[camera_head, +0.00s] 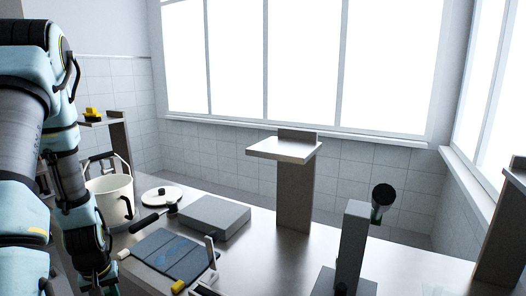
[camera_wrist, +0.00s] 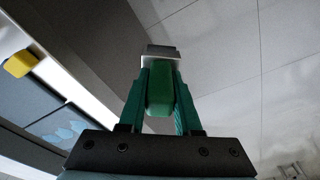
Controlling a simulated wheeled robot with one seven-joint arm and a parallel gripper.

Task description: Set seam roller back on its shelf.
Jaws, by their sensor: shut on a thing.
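My gripper (camera_wrist: 161,68) is shut on the seam roller (camera_wrist: 160,95), which shows a green handle between the two teal fingers and a grey block-like end beyond the fingertips. In the head view my arm comes down at the left, and its end is near the bottom edge, left of the dark panel; the roller is hardly visible there. An empty-looking raised shelf (camera_head: 284,149) stands on a post at the middle back. Another raised shelf (camera_head: 97,121) at the left holds a yellow and black thing. I cannot tell which shelf is the roller's.
A cream pot (camera_head: 108,197), a lidded disc (camera_head: 161,194), a grey block (camera_head: 213,217) and a dark panel (camera_head: 168,254) with yellow-ended pieces crowd the counter's left and middle. Another shelf (camera_head: 516,179) is at the right edge.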

